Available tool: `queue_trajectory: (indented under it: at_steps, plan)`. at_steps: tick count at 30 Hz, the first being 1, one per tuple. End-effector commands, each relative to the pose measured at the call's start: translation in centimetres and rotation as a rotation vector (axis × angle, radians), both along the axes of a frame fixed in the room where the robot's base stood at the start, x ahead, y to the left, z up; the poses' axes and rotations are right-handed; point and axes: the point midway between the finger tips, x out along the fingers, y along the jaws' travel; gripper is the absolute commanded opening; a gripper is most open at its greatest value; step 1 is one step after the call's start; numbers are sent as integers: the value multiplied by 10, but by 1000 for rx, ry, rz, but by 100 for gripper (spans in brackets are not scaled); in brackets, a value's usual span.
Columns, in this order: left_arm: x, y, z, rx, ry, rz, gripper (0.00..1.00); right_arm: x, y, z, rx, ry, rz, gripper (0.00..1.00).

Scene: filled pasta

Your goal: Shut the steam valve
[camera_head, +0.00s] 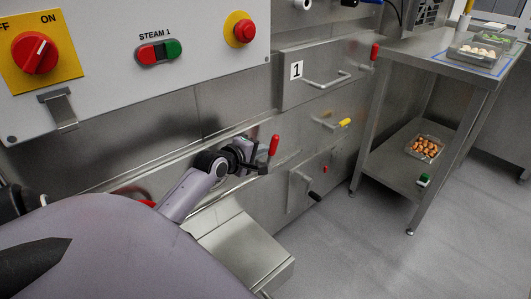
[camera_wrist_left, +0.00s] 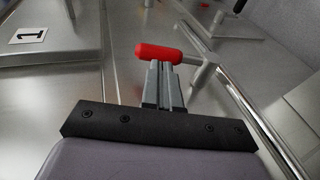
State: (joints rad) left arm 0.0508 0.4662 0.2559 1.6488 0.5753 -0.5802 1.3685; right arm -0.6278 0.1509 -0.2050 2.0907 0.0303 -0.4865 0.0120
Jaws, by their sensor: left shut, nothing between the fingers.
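A lever with a red grip (camera_head: 273,145) stands out from the steel front below the control panel; I take it to be the steam valve's handle. In the left wrist view the red grip (camera_wrist_left: 158,51) lies across, just beyond my fingertips, with a metal stem to its right. My left gripper (camera_head: 264,158) is beside this grip, its fingers shut and empty. The closed fingers (camera_wrist_left: 163,72) also show in the left wrist view; I cannot tell whether they touch the grip. My right gripper is not in view.
The control panel (camera_head: 100,110) has a red knob (camera_head: 36,54), a STEAM 1 switch (camera_head: 158,52) and a red button (camera_head: 244,31). A yellow-gripped lever (camera_head: 344,122) and a black handle (camera_head: 314,196) stick out to the right. A steel table (camera_head: 408,52) stands at right; the floor before it is clear.

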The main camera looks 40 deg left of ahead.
Motion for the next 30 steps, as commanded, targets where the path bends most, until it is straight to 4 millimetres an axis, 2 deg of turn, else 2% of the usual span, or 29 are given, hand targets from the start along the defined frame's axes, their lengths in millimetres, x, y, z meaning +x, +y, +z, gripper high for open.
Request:
queue_trajectory:
  at_steps: [3,9,30]
  plan:
    - [13,2,-6,1,0,1,0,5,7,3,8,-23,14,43]
    - [24,3,-9,1,0,1,0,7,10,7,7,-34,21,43]
    - [29,3,-3,2,43,2,0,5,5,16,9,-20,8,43]
